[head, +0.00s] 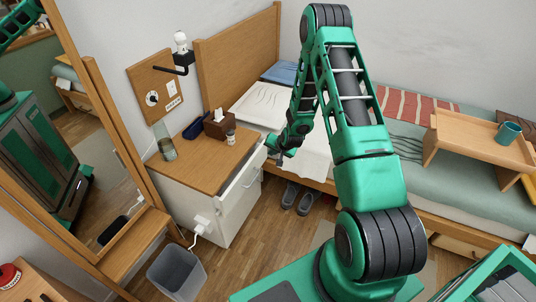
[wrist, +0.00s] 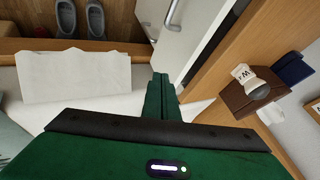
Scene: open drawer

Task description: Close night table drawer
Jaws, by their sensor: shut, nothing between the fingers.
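The night table (head: 195,172) has a wooden top and a white body, and stands against the wall beside the bed. Its drawer (head: 241,186) is at the upper front and stands out from the body, partly open. A light metal handle is on its front and also shows in the wrist view (wrist: 172,13). My gripper (head: 279,158) is to the right of the drawer front, close to it, with its fingers shut and empty. In the wrist view the green fingers (wrist: 161,92) are together below the drawer front. I cannot tell whether they touch it.
The bed (head: 310,145) lies to the right, with grey slippers (head: 298,198) on the floor. A grey bin (head: 177,273) and a mirror (head: 90,150) are left.

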